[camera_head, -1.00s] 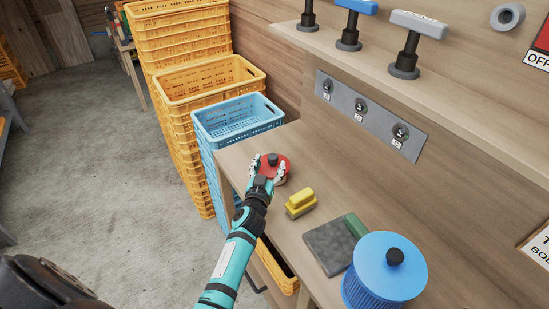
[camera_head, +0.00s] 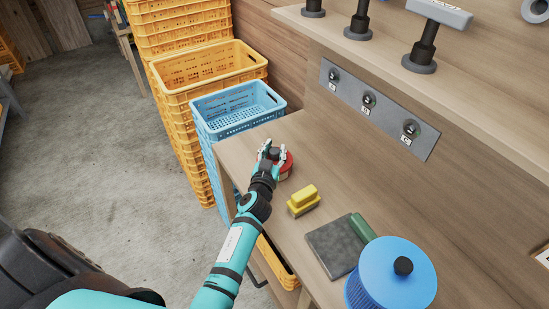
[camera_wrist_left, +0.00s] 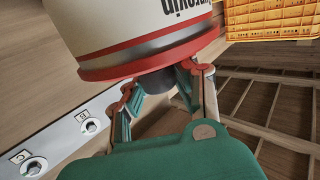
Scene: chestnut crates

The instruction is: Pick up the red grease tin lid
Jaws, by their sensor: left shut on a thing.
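The red grease tin lid (camera_head: 287,161) is at the far left end of the wooden bench, partly hidden behind my left gripper (camera_head: 273,151). In the left wrist view the lid's red rim (camera_wrist_left: 122,72) shows beside a grey metal band and the white tin body (camera_wrist_left: 120,22) with dark lettering. My left gripper (camera_wrist_left: 160,88) is shut on the lid's dark knob (camera_wrist_left: 186,86), which is mostly hidden between the fingers. I cannot tell whether the lid is lifted off the tin. My right gripper is not in view.
A shelf (camera_head: 460,70) overhangs at right.

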